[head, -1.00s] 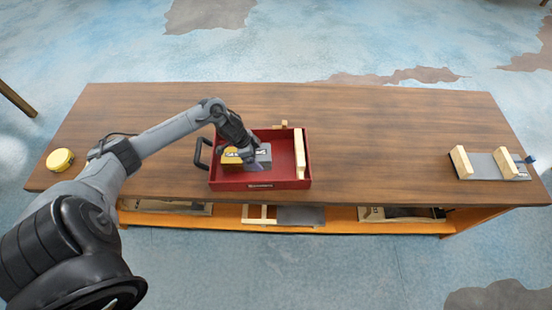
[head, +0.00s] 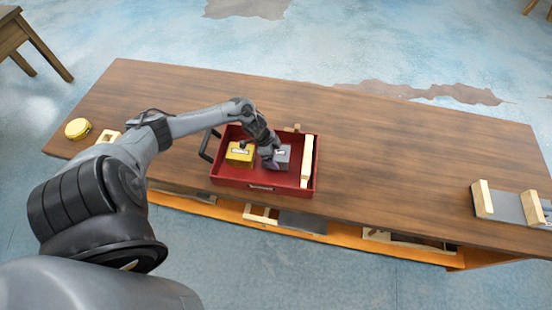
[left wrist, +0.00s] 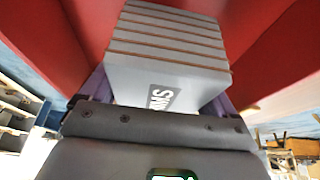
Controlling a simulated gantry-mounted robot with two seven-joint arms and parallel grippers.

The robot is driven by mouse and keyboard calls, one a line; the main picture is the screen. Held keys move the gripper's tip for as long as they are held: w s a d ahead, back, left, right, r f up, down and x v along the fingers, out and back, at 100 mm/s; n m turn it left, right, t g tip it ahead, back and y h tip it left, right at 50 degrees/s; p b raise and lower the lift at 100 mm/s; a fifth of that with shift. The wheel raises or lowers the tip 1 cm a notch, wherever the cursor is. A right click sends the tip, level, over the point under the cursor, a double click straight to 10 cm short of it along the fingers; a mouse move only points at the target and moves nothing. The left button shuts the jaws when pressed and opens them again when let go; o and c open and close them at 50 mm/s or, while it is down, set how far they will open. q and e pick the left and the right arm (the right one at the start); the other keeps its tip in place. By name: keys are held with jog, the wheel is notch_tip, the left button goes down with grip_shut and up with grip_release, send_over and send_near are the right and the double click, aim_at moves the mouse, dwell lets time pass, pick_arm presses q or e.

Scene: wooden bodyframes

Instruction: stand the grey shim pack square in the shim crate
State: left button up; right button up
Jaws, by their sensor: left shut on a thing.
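The grey shim pack (head: 282,158) is inside the red shim crate (head: 232,184), right of a yellow block. My left gripper (head: 268,155) reaches down into the crate and is shut on the pack. In the left wrist view the layered pack (left wrist: 165,50), with a dark label, sits between my purple fingers, red crate walls (left wrist: 265,40) on both sides. I cannot tell whether its underside touches the crate floor. My right gripper is not in view.
The yellow block (head: 240,154) stands in the crate's left part. A pale wooden bar (head: 307,160) lies along its right side. A black handle (head: 208,146) is on its left. A yellow tin (head: 78,128) and a wooden frame piece (head: 508,206) are far off on the table (head: 400,150).

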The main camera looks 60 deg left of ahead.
pick_arm(q)
notch_tip(320, 180, down, 3)
jog(key=shift+d+r, duration=0.1)
jog(key=shift+r, duration=0.1)
jog(key=shift+f, duration=0.1)
jog(key=o, duration=1.1)
jog(key=shift+s+a+r, duration=0.2)
jog(key=shift+r, duration=0.4)
jog(key=p+v, duration=0.1)
jog(key=v, duration=0.8)
jog(key=shift+s+a+r+p, duration=0.1)
jog(key=shift+r+p, duration=0.1)
jog(key=shift+p, duration=0.2)
jog(key=shift+s+a+r, duration=0.1)
jog(key=shift+s+r, duration=0.05)
jog(key=shift+r, duration=0.55)
